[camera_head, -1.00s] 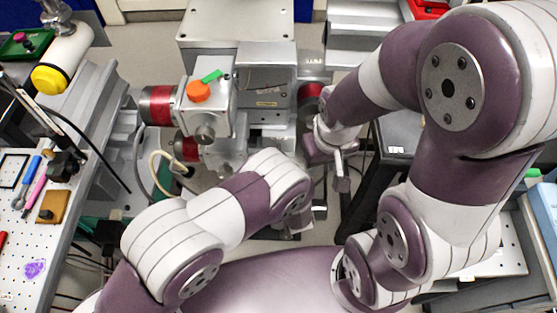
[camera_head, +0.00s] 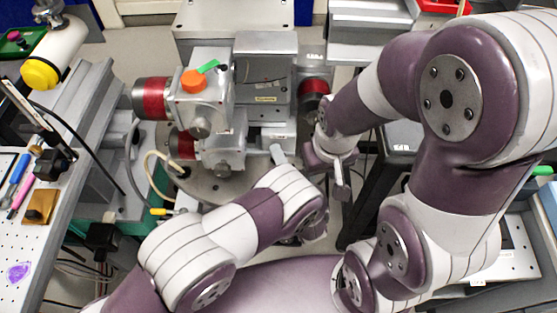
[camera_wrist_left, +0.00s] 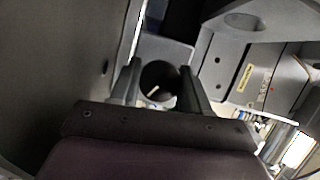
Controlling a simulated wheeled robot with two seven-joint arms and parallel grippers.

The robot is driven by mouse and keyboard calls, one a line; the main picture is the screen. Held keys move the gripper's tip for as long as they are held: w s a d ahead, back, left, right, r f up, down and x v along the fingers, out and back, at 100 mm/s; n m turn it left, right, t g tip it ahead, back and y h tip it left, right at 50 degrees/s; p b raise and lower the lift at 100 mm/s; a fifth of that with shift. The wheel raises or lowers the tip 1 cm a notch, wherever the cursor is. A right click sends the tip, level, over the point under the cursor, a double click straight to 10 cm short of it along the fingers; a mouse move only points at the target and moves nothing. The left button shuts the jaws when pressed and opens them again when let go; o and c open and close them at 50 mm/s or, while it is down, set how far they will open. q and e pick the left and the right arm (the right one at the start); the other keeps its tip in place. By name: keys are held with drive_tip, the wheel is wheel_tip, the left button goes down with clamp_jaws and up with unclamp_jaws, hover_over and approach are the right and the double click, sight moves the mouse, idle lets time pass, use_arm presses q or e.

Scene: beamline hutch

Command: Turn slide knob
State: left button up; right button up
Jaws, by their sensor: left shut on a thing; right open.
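The slide knob (camera_wrist_left: 162,82) is a round black knob with a short white line, in the middle of the left wrist view. My left gripper (camera_wrist_left: 159,70) has one finger on each side of it and is shut on it. In the head view my left wrist hides the knob and the left fingertips. My right gripper (camera_head: 340,172) is open and empty, at the right of the metal instrument (camera_head: 265,85), fingers pointing down toward the front.
The instrument carries red-banded cylinders (camera_head: 152,98) and an orange cap (camera_head: 192,81). A yellow-ended white cylinder (camera_head: 52,50) lies at the left. A perforated board (camera_head: 28,240) with tools runs along the left edge. A dark stand (camera_head: 372,185) is right of the instrument.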

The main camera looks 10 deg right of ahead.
use_arm(q)
drive_tip(key=shift+d+r+m, duration=0.1)
drive_tip(key=shift+m, duration=0.2)
use_arm(e)
drive_tip(key=shift+f, duration=0.15)
use_arm(q)
drive_tip(key=o, duration=1)
